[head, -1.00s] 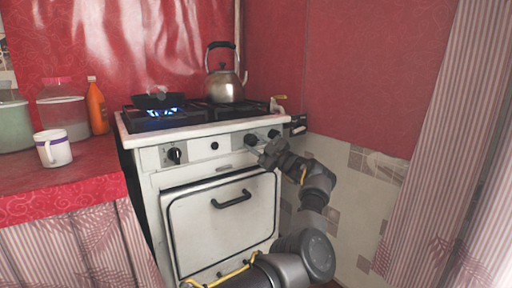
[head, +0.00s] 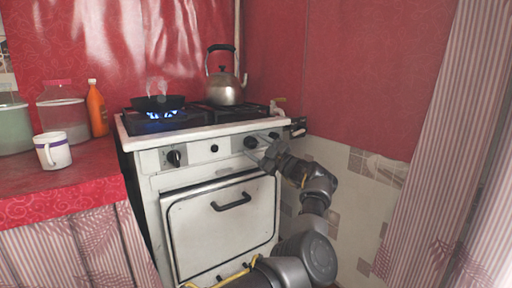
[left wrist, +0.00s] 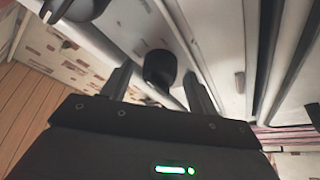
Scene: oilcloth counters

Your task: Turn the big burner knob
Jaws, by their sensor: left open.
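The white stove's front panel (head: 195,151) carries several black knobs. A large one (head: 174,157) is at the left, a small one (head: 214,148) in the middle, and another (head: 251,141) to the right of it. My left gripper (head: 258,149) is open at the right part of the panel, close to that right knob. In the left wrist view a black knob (left wrist: 159,68) shows between the spread fingers, apart from both. Whether the fingertips reach past its face I cannot tell. My right gripper is in neither view.
A pan (head: 157,102) sits over a lit blue flame at the left burner. A kettle (head: 224,88) stands at the back right. The oven door handle (head: 231,202) sticks out below the panel.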

